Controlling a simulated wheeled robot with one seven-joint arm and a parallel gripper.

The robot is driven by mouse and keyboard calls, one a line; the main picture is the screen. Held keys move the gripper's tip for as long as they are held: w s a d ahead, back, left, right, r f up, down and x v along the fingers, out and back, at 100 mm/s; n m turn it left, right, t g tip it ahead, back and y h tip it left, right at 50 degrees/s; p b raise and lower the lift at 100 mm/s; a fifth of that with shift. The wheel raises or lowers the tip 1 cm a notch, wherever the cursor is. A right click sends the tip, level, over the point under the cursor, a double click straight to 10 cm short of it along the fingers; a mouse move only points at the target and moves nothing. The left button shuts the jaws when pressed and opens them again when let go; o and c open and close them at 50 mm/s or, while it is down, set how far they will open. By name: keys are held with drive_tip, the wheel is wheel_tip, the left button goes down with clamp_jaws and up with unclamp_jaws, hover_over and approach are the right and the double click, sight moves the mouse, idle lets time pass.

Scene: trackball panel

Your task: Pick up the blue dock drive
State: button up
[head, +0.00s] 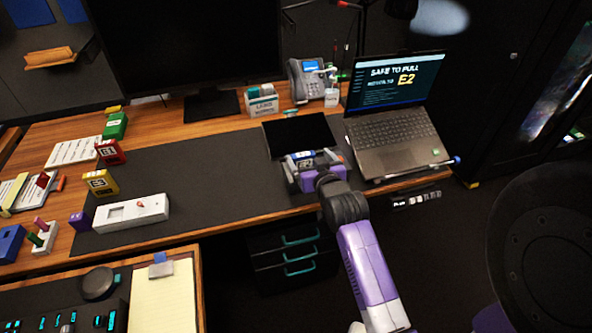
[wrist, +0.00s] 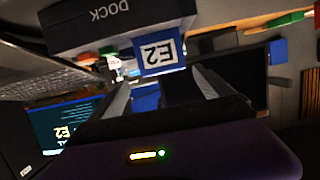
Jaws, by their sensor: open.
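The blue dock drive (wrist: 162,56) has a white E2 label and sits at the dark grey dock (wrist: 115,18) in the wrist view, which is upside down. In the head view the drive (head: 302,155) shows only as a small blue and white patch between my fingers. My gripper (head: 312,168) is open at the desk's front part, below the black tablet-like panel. In the wrist view the fingers of my gripper (wrist: 162,80) point toward the drive, one on each side. I cannot tell whether they touch it. The dock is mostly hidden in the head view.
The laptop (head: 400,130) right of my gripper shows "SAFE TO PULL" and E2. A black flat panel (head: 298,134) lies behind my gripper. A red E1 block (head: 110,152), a yellow E3 block (head: 101,183) and a white device (head: 132,213) stand left. The dark mat between is clear.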

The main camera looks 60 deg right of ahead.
drive_tip(key=shift+a+f+y, duration=0.3)
drive_tip(key=shift+f+y, duration=0.1)
drive_tip(key=shift+f, duration=0.5)
drive_tip(key=shift+w+d+f, duration=0.1)
drive_tip(key=shift+d+f, duration=0.05)
drive_tip(key=shift+f+x, duration=0.2)
drive_tip(key=shift+x, duration=3.35)
drive_tip(key=shift+c, duration=0.4)
drive_tip(key=c, duration=1.5)
